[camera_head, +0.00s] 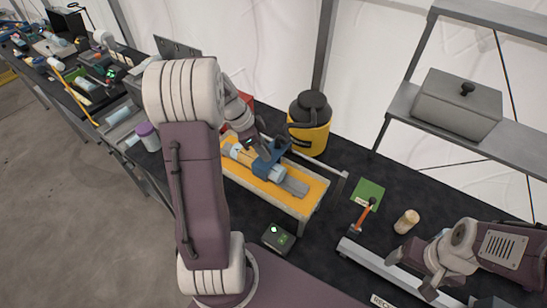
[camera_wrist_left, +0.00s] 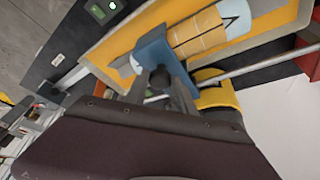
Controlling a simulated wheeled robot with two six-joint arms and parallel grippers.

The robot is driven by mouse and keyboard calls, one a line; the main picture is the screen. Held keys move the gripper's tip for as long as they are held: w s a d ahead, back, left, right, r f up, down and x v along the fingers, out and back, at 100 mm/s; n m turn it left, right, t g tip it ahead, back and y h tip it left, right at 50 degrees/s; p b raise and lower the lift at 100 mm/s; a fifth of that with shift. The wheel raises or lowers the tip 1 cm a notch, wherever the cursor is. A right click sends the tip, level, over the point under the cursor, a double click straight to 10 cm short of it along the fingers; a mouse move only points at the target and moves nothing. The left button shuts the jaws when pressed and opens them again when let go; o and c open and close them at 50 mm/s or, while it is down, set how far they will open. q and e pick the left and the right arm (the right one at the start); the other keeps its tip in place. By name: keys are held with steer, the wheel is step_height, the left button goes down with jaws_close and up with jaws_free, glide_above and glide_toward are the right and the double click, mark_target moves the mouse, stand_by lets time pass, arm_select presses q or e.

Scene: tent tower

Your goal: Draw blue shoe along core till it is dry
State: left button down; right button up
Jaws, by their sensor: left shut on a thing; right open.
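The blue shoe (camera_head: 268,167) sits around or against the core (camera_head: 243,155), which lies lengthwise in a yellow-lined tray (camera_head: 307,208). The core has pale and orange bands at its left part and a grey stretch (camera_head: 296,187) right of the shoe. My left gripper (camera_head: 270,150) is shut on the shoe's upper part. The left wrist view also shows the blue shoe (camera_wrist_left: 153,52) between the fingers, with the banded core (camera_wrist_left: 208,33) beside it. The shoe's underside is hidden. My right gripper (camera_head: 410,274) is open and empty at the lower right.
A yellow and black jug (camera_head: 310,122) stands behind the tray. A small dark device (camera_head: 278,238) lies in front. A green card (camera_head: 368,194), an orange-handled tool (camera_head: 362,216) and a tan jar (camera_head: 406,222) lie right. A metal rail (camera_head: 375,262) lies near my right gripper.

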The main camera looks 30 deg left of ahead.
arm_select(q)
steer(key=shift+w+a+r, duration=0.1)
steer(key=shift+w+a, duration=0.1)
steer(key=shift+a, duration=0.9)
steer(key=shift+d, duration=0.1)
steer(key=c, duration=1.1)
jaws_free()
steer(key=shift+d, duration=0.15)
steer(key=shift+w+d, duration=0.1)
steer(key=shift+b+v, duration=1)
steer(key=shift+v, duration=3.5)
